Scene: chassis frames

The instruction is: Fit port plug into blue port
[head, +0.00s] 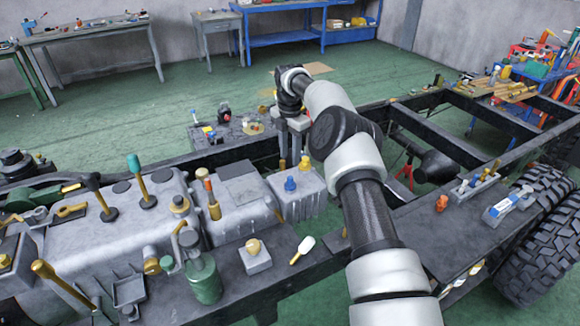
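A small blue fitting (290,184), which looks like the blue port, stands on top of a light grey metal block (300,204) in the middle of the machine. Brass-coloured pieces (305,164) show just behind it. My gripper (293,150) points down behind and above this block. Its two fingers look apart, with nothing clearly seen between them. I cannot tell for sure which piece is the port plug. A brass-topped piece sits on a small grey holder (255,260) in front of the block, and a small orange piece (441,203) lies on the right side plate.
A white-tipped tool (303,249) lies in front of the block. A tool tray (474,187) and large tyre (545,250) are at right. Benches line the far wall.

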